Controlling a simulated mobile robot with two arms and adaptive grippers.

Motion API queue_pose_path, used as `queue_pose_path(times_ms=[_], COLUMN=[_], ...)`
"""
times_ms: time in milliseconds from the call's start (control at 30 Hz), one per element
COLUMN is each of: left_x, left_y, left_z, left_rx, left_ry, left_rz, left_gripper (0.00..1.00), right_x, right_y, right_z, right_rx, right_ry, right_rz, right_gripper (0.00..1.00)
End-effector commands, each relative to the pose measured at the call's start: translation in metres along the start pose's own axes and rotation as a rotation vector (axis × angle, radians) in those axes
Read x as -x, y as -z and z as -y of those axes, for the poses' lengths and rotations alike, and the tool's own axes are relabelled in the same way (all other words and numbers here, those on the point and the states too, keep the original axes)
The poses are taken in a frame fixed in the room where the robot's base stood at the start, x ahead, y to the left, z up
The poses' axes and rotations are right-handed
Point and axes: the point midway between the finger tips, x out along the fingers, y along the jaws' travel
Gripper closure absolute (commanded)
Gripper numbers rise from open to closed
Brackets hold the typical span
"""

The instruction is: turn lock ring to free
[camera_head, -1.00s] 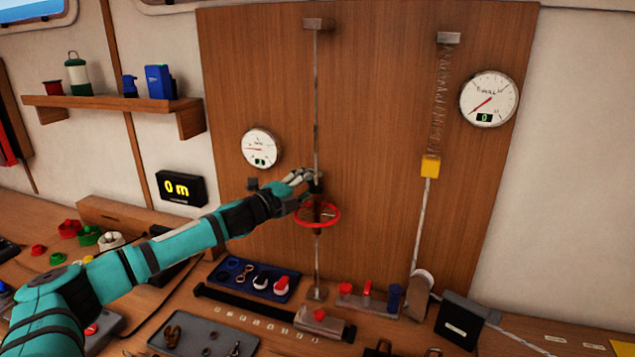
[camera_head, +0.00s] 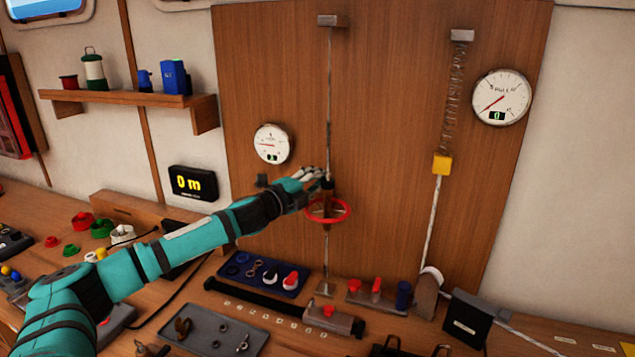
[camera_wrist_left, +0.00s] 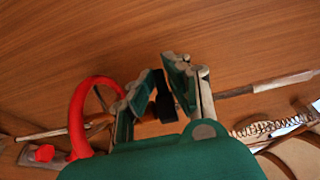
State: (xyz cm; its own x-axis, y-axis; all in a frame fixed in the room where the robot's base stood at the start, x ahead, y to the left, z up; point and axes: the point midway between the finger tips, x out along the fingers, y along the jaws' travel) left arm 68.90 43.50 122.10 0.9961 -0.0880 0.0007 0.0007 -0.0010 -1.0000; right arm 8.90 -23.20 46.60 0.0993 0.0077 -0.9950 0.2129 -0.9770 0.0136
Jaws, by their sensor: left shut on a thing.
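A thin upright rod (camera_head: 329,90) runs down the wooden panel. A red handwheel (camera_head: 346,211) surrounds it at mid-height, and its rim shows at the left of the left wrist view (camera_wrist_left: 78,115). My left gripper (camera_head: 322,180) is at the rod just above the wheel. In the left wrist view the fingers (camera_wrist_left: 160,97) are closed around a small dark collar (camera_wrist_left: 164,104), which I take to be the lock ring. The fingers hide most of it, and I cannot read its turned position. The red rim is beside the fingers, not between them. My right gripper is not in view.
A round gauge (camera_head: 272,144) and a yellow-digit display (camera_head: 193,183) are left of the rod. A spring line with a yellow block (camera_head: 442,165) hangs at right near a larger gauge (camera_head: 501,97). Trays (camera_head: 210,333) and fittings crowd the bench below.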

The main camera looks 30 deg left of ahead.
Motion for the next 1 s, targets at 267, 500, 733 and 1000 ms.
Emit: queue_pose_path(times_ms=[267, 500, 733, 1000], left_x=[0.006, 0.012, 0.018, 0.024], left_y=[0.003, 0.005, 0.008, 0.013], left_z=[-0.003, 0.0, 0.001, 0.0], left_rx=[0.001, 0.004, 0.005, 0.004], left_ry=[0.004, 0.004, 0.002, -0.002], left_rz=[0.199, 0.425, 0.646, 0.905], left_gripper=[1.0, 1.0, 1.0, 1.0], right_x=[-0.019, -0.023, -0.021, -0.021], right_y=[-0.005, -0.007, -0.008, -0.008], right_z=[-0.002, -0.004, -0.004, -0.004], right_rx=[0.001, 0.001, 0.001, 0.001], right_ry=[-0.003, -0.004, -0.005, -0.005], right_rz=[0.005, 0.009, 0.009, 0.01], right_gripper=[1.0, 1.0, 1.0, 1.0])
